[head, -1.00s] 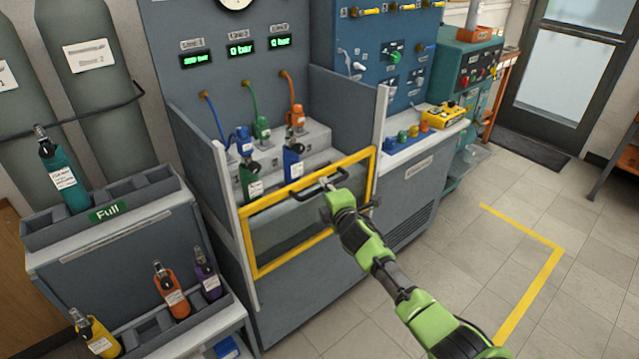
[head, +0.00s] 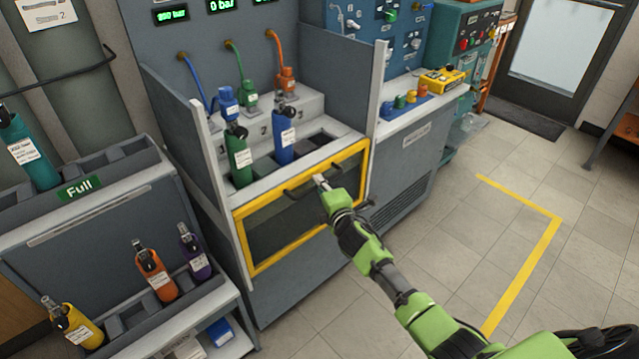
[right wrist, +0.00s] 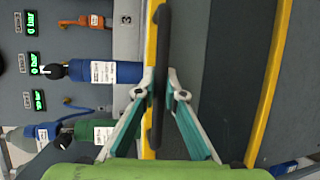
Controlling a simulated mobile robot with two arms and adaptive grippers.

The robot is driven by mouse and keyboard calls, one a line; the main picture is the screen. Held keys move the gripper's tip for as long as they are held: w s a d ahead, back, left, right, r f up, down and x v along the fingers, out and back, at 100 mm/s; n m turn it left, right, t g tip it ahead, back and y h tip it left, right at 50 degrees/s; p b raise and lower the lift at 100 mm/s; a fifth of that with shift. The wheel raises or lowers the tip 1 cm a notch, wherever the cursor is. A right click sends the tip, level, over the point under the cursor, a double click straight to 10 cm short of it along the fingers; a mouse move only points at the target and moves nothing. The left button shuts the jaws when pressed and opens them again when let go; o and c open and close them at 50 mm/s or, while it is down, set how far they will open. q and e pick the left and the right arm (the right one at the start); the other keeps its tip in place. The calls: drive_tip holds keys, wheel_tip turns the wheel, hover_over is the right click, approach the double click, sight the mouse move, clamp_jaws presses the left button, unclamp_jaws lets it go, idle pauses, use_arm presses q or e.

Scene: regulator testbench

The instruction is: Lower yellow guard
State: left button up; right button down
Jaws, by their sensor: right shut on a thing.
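The yellow guard (head: 241,245) is a yellow-framed clear panel on the front of the test bench. Its top bar is about level with the bench's front edge, below the bottles. A dark handle (head: 297,188) runs along the upper part of the panel. My right gripper (head: 323,182) is shut on this handle. In the right wrist view, the fingertips of the right gripper (right wrist: 160,94) close from both sides on the black handle (right wrist: 158,45), beside the guard's yellow bar (right wrist: 152,30). My left gripper is not in view.
A green bottle (head: 239,155) and a blue bottle (head: 284,136) stand in the bench behind the guard. Grey side panels (head: 175,130) flank the bay. A rack (head: 100,235) with several bottles stands at left. The floor (head: 440,235) at right is clear.

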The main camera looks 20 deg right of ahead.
drive_tip(key=c, duration=2.1)
unclamp_jaws()
drive_tip(key=s, duration=0.4)
drive_tip(key=s+r, duration=0.1)
drive_tip(key=s, duration=0.3)
drive_tip(key=s+r, duration=0.1)
drive_tip(key=s, duration=0.2)
drive_tip(key=shift+s+a+r, duration=0.15)
drive_tip(key=shift+s+a, duration=0.15)
drive_tip(key=shift+s, duration=0.1)
